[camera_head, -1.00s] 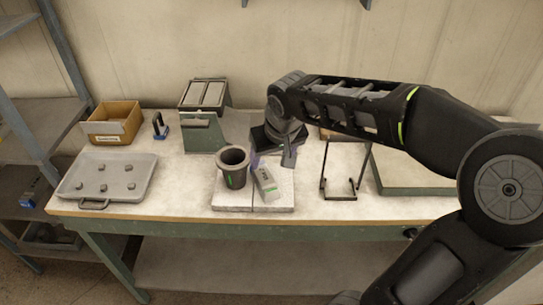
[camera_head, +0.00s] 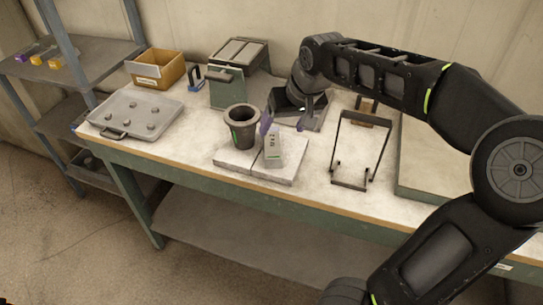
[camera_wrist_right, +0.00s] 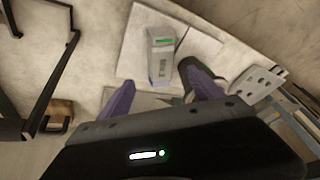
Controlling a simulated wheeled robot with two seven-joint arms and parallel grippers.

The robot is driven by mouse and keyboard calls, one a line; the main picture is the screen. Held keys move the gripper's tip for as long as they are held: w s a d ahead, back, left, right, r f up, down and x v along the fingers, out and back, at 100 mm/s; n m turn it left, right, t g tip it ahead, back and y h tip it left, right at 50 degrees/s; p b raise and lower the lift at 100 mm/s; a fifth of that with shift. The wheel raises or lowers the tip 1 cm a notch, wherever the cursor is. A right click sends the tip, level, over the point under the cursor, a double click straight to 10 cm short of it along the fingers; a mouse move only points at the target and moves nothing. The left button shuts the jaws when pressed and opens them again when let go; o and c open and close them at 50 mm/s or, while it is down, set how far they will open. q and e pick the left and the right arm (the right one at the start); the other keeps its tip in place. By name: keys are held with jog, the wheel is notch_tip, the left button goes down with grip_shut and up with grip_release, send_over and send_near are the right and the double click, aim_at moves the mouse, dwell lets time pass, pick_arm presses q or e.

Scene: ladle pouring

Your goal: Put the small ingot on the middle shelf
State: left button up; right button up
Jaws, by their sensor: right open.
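A small grey ingot-like block (camera_head: 272,150) with a label and a green mark stands on pale tiles (camera_head: 236,158), right beside a dark crucible (camera_head: 240,133). The block also shows in the right wrist view (camera_wrist_right: 161,58), between and beyond the purple fingertips. My right gripper (camera_head: 285,112) is open and empty, just behind the block in the head view; it also shows in the wrist view (camera_wrist_right: 160,92). A shelf rack stands at the left, and its middle shelf (camera_head: 72,119) looks mostly bare. My left gripper is out of view.
Yellow and purple pieces (camera_head: 55,60) lie on the rack's top shelf. A grey tray (camera_head: 137,112) with several lumps, a cardboard box (camera_head: 157,70) and a green-grey stand (camera_head: 226,88) are on the bench. A black wire frame (camera_head: 350,183) stands right of the block.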

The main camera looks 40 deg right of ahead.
aim_at(274, 142)
jog(key=shift+w+a, duration=0.1)
jog(key=shift+w, duration=0.05)
jog(key=shift+x, duration=1.3)
jog(key=shift+x, duration=2.65)
jog(key=shift+c, duration=0.5)
grip_shut()
